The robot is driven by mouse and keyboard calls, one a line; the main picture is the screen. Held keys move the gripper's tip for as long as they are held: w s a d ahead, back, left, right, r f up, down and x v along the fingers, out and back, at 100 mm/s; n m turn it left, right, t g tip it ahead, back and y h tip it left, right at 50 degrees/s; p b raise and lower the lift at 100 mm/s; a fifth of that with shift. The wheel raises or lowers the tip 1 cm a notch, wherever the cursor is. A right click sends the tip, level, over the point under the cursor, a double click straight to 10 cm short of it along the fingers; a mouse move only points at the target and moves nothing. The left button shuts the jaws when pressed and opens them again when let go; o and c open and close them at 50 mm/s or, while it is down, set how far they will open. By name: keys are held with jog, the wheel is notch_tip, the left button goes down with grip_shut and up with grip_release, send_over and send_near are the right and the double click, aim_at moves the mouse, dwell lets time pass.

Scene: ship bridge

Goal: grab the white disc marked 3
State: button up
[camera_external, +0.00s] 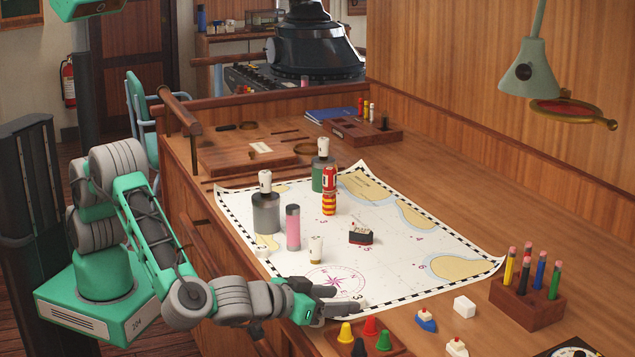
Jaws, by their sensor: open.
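My gripper (350,300) is low over the near edge of the white sea chart (395,288), its fingers spread and pointing right. A dark figure 3 shows on a white surface, apparently the white disc (357,297), at the fingertips. Its outline barely stands out from the chart, and the fingers partly hide it. I cannot tell whether the fingers touch it. I see nothing held between them.
A wooden tray with coloured cones (370,326) sits just in front of my gripper. Toy boats (426,320) and a white block (464,306) are to the right, near a pen holder (527,303). Bottles and small figures (266,210) stand on the chart behind.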

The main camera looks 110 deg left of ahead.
aim_at(357, 298)
jog(key=p+x, duration=0.1)
jog(key=x, duration=0.3)
jog(key=shift+w+a, duration=0.1)
jog(key=shift+a, duration=0.15)
jog(key=shift+c, duration=0.3)
jog(key=shift+r, duration=0.1)
grip_shut()
